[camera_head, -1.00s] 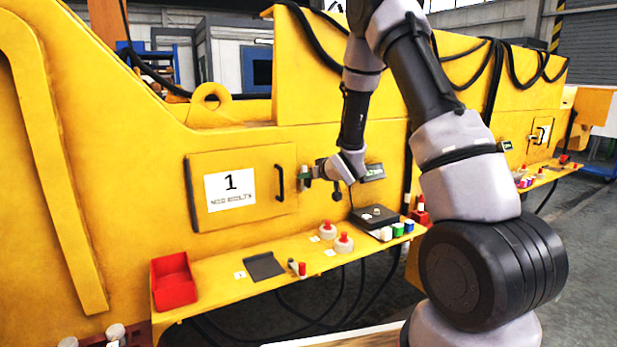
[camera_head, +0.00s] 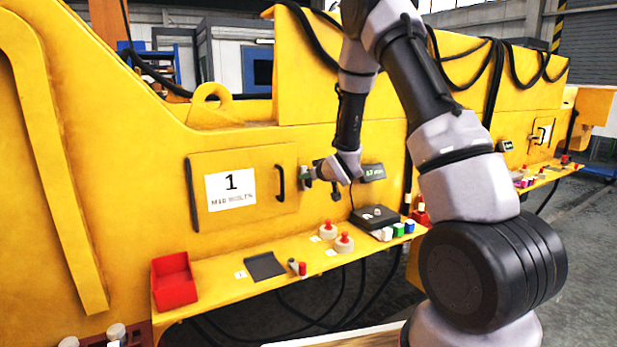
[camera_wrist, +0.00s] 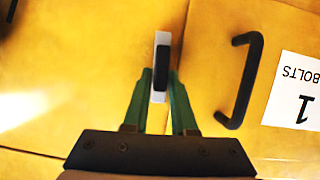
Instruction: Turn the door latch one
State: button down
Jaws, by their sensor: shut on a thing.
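Door one (camera_head: 262,200) is a yellow panel with a white label reading 1 and a black pull handle (camera_head: 280,182). In the wrist view, the label shows upside down at right, beside the handle (camera_wrist: 242,80). The door latch (camera_wrist: 161,68) is a pale plate with a dark bar, at the door's edge, and its length runs up and down the picture. My gripper (camera_wrist: 160,82) has its green fingers on both sides of the latch and is shut on it. In the head view, my gripper (camera_head: 308,175) is at the door's right edge, and the latch is mostly hidden.
A yellow shelf (camera_head: 215,277) below holds a red bin (camera_head: 174,281), a dark pad (camera_head: 265,266), red-topped round weights (camera_head: 344,242) and a black scale (camera_head: 376,215). A small display (camera_head: 374,172) is right of my gripper. Another door (camera_head: 541,137) stands at far right.

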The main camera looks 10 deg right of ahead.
jog(key=shift+s+a+f+n+t+h, duration=0.1)
jog(key=shift+a+f+n+t+h, duration=0.2)
jog(key=shift+n+t+h, duration=1.2)
jog(key=shift+s+a+f+n+t+h, duration=0.15)
jog(key=shift+a+f+n, duration=0.15)
jog(key=shift+n, duration=2.55)
jog(key=shift+a+f+n+t+h, duration=0.3)
jog(key=shift+n+t+h, duration=0.55)
jog(key=shift+n, duration=1.3)
jog(key=shift+d, duration=0.1)
jog(key=c, duration=0.8)
grip_release()
jog(key=shift+s, duration=0.1)
